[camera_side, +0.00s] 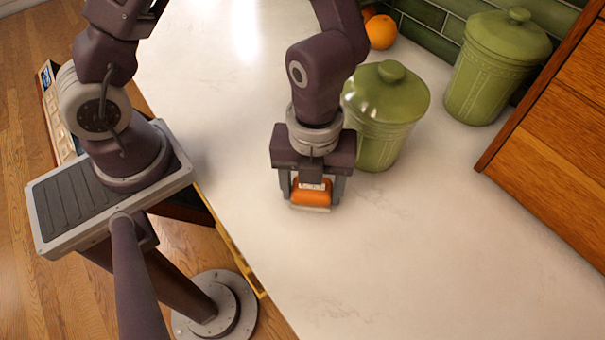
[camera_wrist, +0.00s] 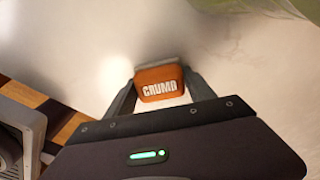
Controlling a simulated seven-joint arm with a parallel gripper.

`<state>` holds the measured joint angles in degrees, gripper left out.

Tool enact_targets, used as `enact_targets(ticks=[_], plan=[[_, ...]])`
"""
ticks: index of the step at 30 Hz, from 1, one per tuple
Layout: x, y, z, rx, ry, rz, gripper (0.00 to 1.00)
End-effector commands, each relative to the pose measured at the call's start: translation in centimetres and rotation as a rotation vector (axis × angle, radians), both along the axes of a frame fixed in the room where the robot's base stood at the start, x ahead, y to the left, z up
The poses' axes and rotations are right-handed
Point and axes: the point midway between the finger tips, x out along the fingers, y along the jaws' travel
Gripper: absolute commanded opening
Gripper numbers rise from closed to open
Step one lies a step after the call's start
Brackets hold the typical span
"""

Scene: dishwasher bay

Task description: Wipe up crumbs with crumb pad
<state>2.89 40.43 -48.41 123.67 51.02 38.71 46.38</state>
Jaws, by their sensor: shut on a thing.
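The crumb pad (camera_side: 312,192) is a small orange block with a pale underside, at the counter surface in the middle of the side view. My gripper (camera_side: 311,194) is shut on it, with one finger on each side. The wrist view shows the orange pad (camera_wrist: 160,84) with white letters reading "CRUMD" or similar, between the two fingers (camera_wrist: 161,90). The pad is at or very near the white counter (camera_side: 400,270); I cannot tell whether it touches. No crumbs can be made out on the counter in either view.
A green lidded canister (camera_side: 385,115) stands just right of my gripper, close behind it. A second green canister (camera_side: 497,65) is at the back right, near a wooden cabinet (camera_side: 560,130). An orange (camera_side: 381,32) lies at the back. The counter's front and right are clear.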

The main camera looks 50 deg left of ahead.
Motion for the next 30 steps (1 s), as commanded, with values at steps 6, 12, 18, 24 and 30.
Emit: enact_targets(ticks=[6, 12, 18, 24, 30], plan=[[0.0, -2.0, 0.0, -0.001, 0.001, -0.001, 0.25], [0.1, -1.4, 0.0, 0.0, 0.0, 0.002, 0.25], [0.0, 0.4, 0.0, 0.0, 0.0, 0.002, 0.25], [0.0, 2.2, 0.0, 0.0, 0.0, 0.003, 0.25], [0.1, 4.1, 0.0, 0.001, -0.001, 0.002, 0.25]])
